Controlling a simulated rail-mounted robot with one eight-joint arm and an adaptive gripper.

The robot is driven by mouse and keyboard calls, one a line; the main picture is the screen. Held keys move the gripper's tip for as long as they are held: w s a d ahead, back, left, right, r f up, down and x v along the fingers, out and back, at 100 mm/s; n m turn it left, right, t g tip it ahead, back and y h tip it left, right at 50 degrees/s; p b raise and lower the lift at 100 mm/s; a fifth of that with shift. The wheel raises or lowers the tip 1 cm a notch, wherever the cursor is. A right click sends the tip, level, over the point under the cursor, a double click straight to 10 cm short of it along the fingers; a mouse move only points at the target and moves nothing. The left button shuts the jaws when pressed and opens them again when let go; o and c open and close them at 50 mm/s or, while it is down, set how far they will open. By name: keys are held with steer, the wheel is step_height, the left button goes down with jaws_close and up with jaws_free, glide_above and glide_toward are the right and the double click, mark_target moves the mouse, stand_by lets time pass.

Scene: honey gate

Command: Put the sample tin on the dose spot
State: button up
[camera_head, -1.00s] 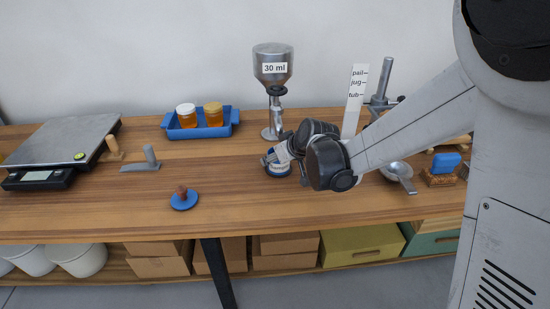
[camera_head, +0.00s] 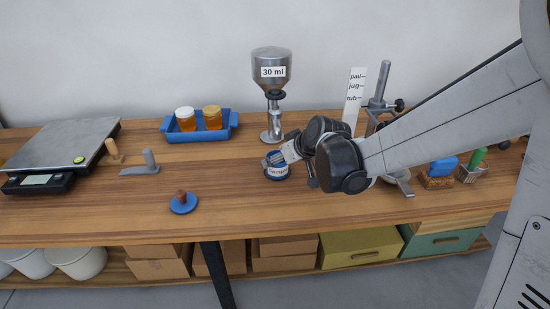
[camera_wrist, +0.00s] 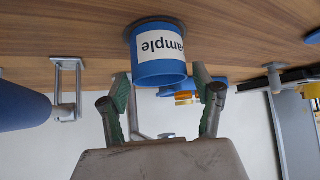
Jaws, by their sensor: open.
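The sample tin (camera_head: 277,172) is blue with a white label and stands upright on the table in front of the funnel stand. In the wrist view the tin (camera_wrist: 158,60) appears upside down, its base on a dark round disc (camera_wrist: 140,27) that looks like the dose spot. The tin covers most of this disc, so I cannot tell how centred it is. My gripper (camera_wrist: 162,77) is open, with one green-padded finger on each side, near the tin's top end. Both fingers look apart from the tin. In the head view my gripper (camera_head: 284,157) is at the tin's upper right.
A metal funnel marked 30 ml (camera_head: 271,72) stands behind the tin. A blue tray (camera_head: 232,122) with two jars is to the left. A blue disc with a knob (camera_head: 183,203) lies front left, and a scale (camera_head: 65,143) far left. A metal post (camera_head: 380,85) stands right.

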steer(key=s+d+r+m+h+p, duration=0.1)
steer(key=s+d+r+m, duration=0.1)
steer(key=s+d+r, duration=0.5)
steer(key=s+d+r+m+h, duration=0.15)
steer(key=s+d+r, duration=0.3)
steer(key=s, duration=0.45)
steer(key=s+d+m+h, duration=0.1)
steer(key=s+d+m, duration=0.1)
steer(key=s+d, duration=0.2)
steer(key=s+d+f+m+h, duration=0.1)
steer(key=s+d, duration=0.3)
steer(key=s, duration=0.5)
steer(key=shift+f+m+h, duration=0.15)
steer(key=shift+m+h, duration=0.2)
steer(key=shift+m, duration=0.1)
steer(key=shift+s, duration=0.1)
step_height(320, 180, up, 2)
steer(key=p, duration=0.2)
steer(key=shift+p, duration=0.3)
